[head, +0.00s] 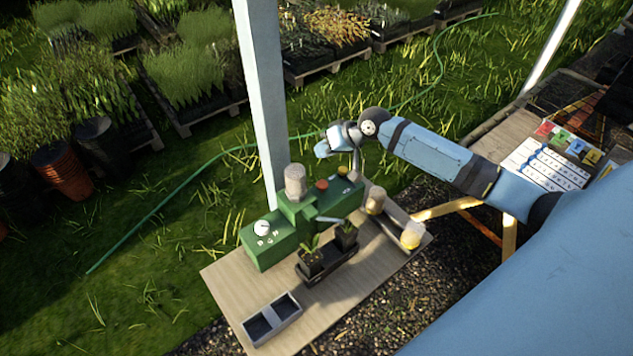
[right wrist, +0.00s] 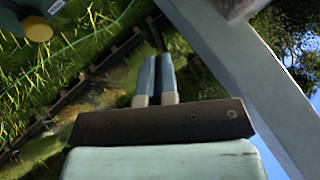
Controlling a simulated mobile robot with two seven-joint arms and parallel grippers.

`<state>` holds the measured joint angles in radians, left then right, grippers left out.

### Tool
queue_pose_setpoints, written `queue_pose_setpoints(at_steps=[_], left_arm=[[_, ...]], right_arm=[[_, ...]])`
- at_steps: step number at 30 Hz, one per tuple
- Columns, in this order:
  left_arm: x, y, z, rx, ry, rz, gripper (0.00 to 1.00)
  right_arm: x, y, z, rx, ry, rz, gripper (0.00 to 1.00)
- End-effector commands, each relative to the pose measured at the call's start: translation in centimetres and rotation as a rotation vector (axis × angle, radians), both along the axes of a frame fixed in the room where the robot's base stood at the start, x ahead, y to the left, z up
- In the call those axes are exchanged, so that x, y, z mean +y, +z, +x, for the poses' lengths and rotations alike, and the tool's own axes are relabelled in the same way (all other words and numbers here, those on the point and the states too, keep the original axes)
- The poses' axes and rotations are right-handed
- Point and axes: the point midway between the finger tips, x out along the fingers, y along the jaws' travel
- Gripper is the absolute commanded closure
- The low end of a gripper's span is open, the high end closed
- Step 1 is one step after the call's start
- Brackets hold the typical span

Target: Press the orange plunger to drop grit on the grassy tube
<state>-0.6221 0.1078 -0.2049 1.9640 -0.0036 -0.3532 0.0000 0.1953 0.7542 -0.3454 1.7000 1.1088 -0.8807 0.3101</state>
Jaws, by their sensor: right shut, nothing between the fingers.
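A green machine (head: 268,252) stands on the wooden bench. An orange-red plunger (head: 321,185) sticks up from its top, beside a clear hopper (head: 295,182). A black tray (head: 330,273) in front holds two dark tubes with green plants, a nearer left one (head: 312,262) and a farther right one (head: 346,236); I cannot tell clearly which is grassy. My right gripper (head: 321,150) is above and behind the machine, apart from the plunger and pointing sideways. In the right wrist view its blue fingers (right wrist: 155,77) are together and empty. My left gripper is not in view.
A yellow knob (head: 342,170) sits right of the plunger and shows in the right wrist view (right wrist: 38,28). A pale post (head: 262,100) stands close behind the machine.

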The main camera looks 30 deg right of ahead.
Motion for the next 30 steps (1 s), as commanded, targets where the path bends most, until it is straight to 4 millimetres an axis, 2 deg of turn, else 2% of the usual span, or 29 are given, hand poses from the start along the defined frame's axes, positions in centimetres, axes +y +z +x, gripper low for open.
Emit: queue_pose_setpoints(at_steps=[8,14,22,24,30], left_arm=[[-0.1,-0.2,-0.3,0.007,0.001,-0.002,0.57],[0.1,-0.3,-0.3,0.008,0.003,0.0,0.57],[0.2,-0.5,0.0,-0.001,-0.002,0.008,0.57],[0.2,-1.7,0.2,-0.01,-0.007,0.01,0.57],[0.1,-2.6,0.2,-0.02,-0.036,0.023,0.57]], right_arm=[[0.0,-0.1,0.0,0.0,0.0,0.0,1.0],[0.0,-0.9,0.0,0.0,0.0,0.001,1.0],[0.0,-4.3,-0.1,0.002,-0.001,0.0,1.0],[0.0,-5.9,-0.1,0.001,0.001,0.0,1.0],[0.0,-8.1,0.0,0.0,-0.001,0.001,1.0]])
